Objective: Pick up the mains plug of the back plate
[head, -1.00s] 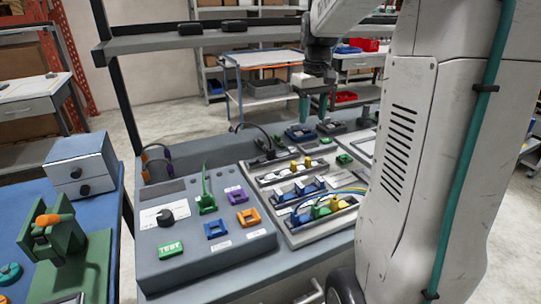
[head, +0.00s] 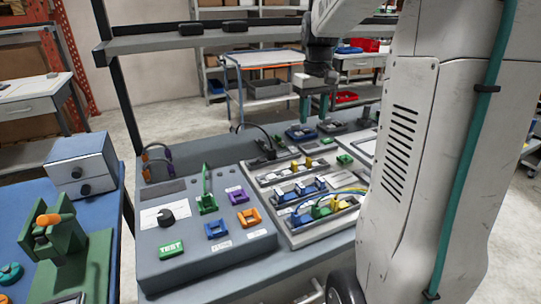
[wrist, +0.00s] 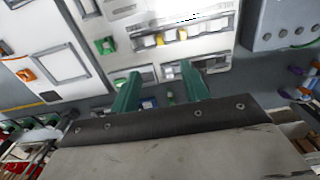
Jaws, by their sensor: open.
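My gripper (head: 313,107) hangs open and empty over the back of the bench, its green fingers pointing down. In the wrist view its two fingers (wrist: 160,76) are spread, with nothing between them. In the head view a black part with a black looped cable (head: 264,151) stands at the back of the bench, left of and below my gripper. I cannot tell for sure whether it is the mains plug. Small blue and black fixtures (head: 300,132) lie below the fingers. The wrist view shows light mounting plates (wrist: 190,35) beyond the fingers.
A grey test console (head: 205,225) with coloured sockets stands front left. A tray with yellow, green and blue connectors (head: 325,208) and wires is right of it. Purple-ended cables (head: 157,160) stand at the back left. A shelf rail (head: 200,40) crosses above the bench.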

